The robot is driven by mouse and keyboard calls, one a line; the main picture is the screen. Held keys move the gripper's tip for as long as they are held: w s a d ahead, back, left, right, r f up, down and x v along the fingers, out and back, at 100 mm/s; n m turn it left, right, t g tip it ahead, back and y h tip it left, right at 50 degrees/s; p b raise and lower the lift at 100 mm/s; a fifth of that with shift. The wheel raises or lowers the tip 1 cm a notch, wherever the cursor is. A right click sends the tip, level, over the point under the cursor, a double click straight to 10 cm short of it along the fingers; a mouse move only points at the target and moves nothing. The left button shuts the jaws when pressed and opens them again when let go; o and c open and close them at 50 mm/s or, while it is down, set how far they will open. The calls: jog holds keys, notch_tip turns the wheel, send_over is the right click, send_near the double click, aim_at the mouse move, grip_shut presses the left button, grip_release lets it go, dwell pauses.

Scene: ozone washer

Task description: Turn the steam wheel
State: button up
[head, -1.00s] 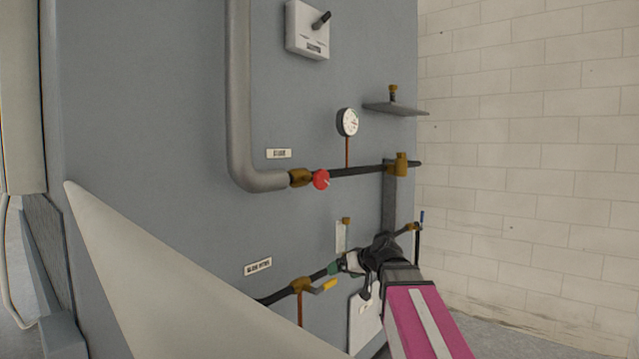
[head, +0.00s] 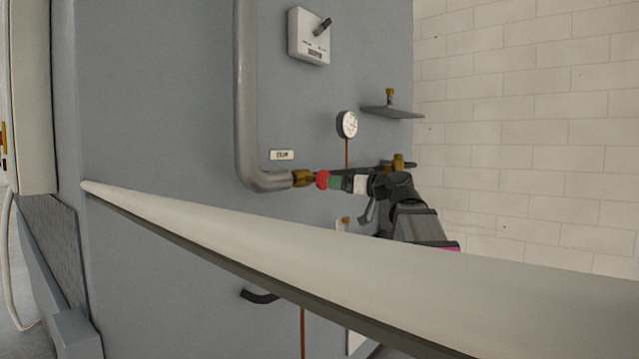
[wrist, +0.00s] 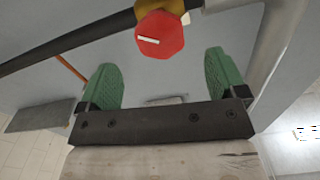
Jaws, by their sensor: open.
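The red steam wheel (head: 322,179) sits on the brass valve (head: 301,178) at the end of the grey steam pipe, below the "STEAM" label (head: 282,155). In the wrist view the wheel (wrist: 159,35) is a red knob with a white line across its face. My gripper (wrist: 163,78) is open, with its green finger pads apart. The wheel lies just beyond the fingertips, above the gap in the picture and not between the pads. In the head view my gripper (head: 338,182) is immediately right of the wheel; whether they touch cannot be told.
A dark pipe (wrist: 68,42) runs from the valve, with a pressure gauge (head: 347,124) above it. A small shelf (head: 392,112) is at the upper right. A large pale slanted panel (head: 250,232) crosses the foreground and hides the lower pipework.

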aim_at(326, 182)
jog(key=x, duration=0.9)
jog(key=shift+w+a, duration=0.2)
jog(key=c, duration=0.9)
